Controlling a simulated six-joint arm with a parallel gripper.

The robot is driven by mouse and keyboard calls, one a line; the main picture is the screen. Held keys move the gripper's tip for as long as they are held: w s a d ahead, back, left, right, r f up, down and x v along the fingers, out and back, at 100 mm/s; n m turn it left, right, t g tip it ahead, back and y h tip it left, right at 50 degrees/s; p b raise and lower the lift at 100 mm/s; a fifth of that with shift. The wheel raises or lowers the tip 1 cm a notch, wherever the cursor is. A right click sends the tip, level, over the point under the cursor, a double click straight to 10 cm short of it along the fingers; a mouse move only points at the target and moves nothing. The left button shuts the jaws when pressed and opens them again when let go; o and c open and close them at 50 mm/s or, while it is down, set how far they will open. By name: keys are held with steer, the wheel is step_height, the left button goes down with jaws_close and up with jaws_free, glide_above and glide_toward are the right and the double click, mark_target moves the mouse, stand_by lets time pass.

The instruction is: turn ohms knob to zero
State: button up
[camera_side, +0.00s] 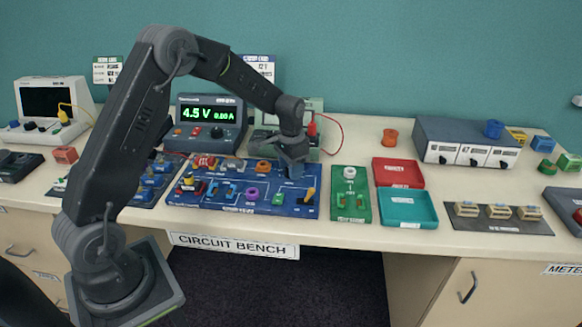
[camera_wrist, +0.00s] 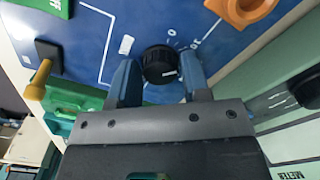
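The black round ohms knob (camera_wrist: 160,63) sits on the blue circuit board (camera_wrist: 85,35) in the wrist view. It has a white pointer mark on its lower right side. Printed scale marks, including a 0 and a 10, lie above and to the right of it. My gripper (camera_wrist: 160,72) has one blue finger on each side of the knob, and both seem to touch it. In the side view my gripper (camera_side: 293,160) reaches down to the back right of the blue board (camera_side: 220,200) and hides the knob.
A pale green meter (camera_wrist: 285,115) stands close on the right. The side view shows a power supply (camera_side: 208,120) reading 4.5 V and red (camera_side: 398,172) and teal (camera_side: 408,208) trays.

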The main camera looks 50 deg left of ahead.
steer(key=c, duration=0.6)
steer(key=shift+n, duration=0.3)
steer(key=n, duration=0.4)
steer(key=shift+n, duration=2.9)
steer(key=o, duration=0.9)
steer(key=shift+o, duration=0.2)
